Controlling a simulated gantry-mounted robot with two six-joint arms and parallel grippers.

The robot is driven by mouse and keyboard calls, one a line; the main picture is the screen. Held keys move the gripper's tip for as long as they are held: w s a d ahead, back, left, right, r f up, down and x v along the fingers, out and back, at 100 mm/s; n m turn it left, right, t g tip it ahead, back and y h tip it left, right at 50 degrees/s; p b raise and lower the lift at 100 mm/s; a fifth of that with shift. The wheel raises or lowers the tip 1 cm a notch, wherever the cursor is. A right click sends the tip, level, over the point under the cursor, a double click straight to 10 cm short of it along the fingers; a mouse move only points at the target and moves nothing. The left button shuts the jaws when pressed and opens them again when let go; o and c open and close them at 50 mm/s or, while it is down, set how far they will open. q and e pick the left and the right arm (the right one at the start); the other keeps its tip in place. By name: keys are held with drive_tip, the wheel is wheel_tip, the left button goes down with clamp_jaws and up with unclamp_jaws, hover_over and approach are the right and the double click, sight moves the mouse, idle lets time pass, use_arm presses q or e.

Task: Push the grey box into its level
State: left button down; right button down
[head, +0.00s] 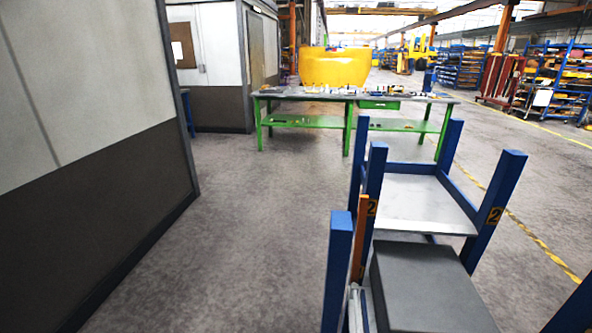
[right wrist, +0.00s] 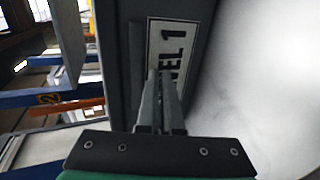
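The grey box (head: 430,285) sits in the near bay of a blue rack at the lower right of the head view. Its top is plain, and its near part is cut off by the frame edge. In the right wrist view a dark grey face (right wrist: 200,60), apparently the box's, carries a white label (right wrist: 172,45) with "EL 1" readable and the rest hidden. My right gripper (right wrist: 160,80) has its fingers close together, in front of the label with nothing visible between them. I cannot tell whether the tips touch the face. My left gripper is not in view.
The rack has blue posts (head: 338,270), an orange bar (head: 360,235) and "2" plates (head: 494,215). A grey shelf (head: 425,200) beyond the box is empty. A green workbench (head: 350,97) stands farther back. The floor (head: 240,230) left of the rack is clear up to a wall.

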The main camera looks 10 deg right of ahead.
sight(433, 328)
drive_tip(key=shift+r+b+x, duration=0.25)
drive_tip(key=shift+b+x, duration=0.2)
drive_tip(key=shift+x, duration=0.75)
drive_tip(key=shift+w+d+r, duration=0.15)
drive_tip(key=shift+w, duration=0.3)
drive_tip(key=shift+w+d+b, duration=0.1)
drive_tip(key=shift+w+b, duration=0.2)
drive_tip(key=shift+w+d+b, duration=0.35)
drive_tip(key=shift+w+b, duration=0.15)
drive_tip(key=shift+w, duration=0.35)
drive_tip(key=shift+w+d+b, duration=0.35)
drive_tip(key=shift+w+b, duration=0.1)
drive_tip(key=shift+w, duration=0.4)
drive_tip(key=shift+w+d, duration=0.1)
drive_tip(key=shift+w, duration=0.2)
